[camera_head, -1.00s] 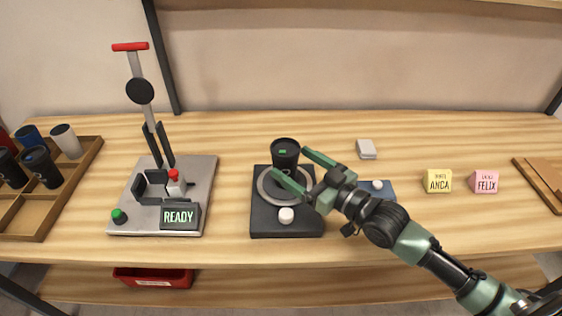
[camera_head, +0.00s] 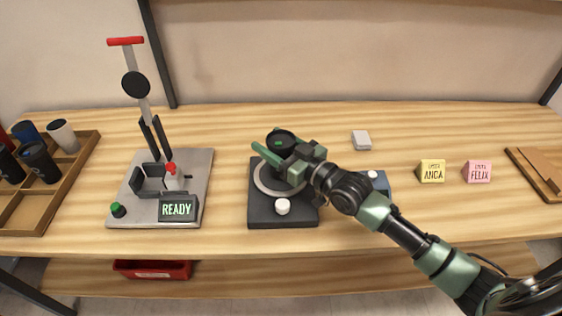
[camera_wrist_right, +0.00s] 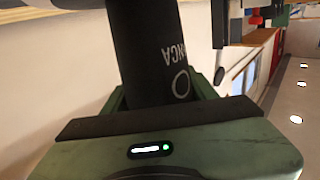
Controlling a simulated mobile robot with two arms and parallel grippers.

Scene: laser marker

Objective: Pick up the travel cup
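The black travel cup (camera_head: 281,141) stands upright on the round plate of a dark turntable unit (camera_head: 262,208) in the middle of the bench. In the wrist view the cup (camera_wrist_right: 150,45) shows the letters ANCA and a ring mark. My right gripper (camera_head: 277,156) reaches in from the right, with its green fingers on either side of the cup. In the wrist view the fingers lie close along both sides of it; I cannot tell if they press on it. The cup's lower part is hidden by the gripper. My left gripper is not in view.
At left stand a marking machine (camera_head: 160,187) with a READY display (camera_head: 177,209) and a wooden tray (camera_head: 62,200) of cups. At right are a yellow ANCA block (camera_head: 431,172), a pink FELIX block (camera_head: 477,172) and a grey block (camera_head: 361,140).

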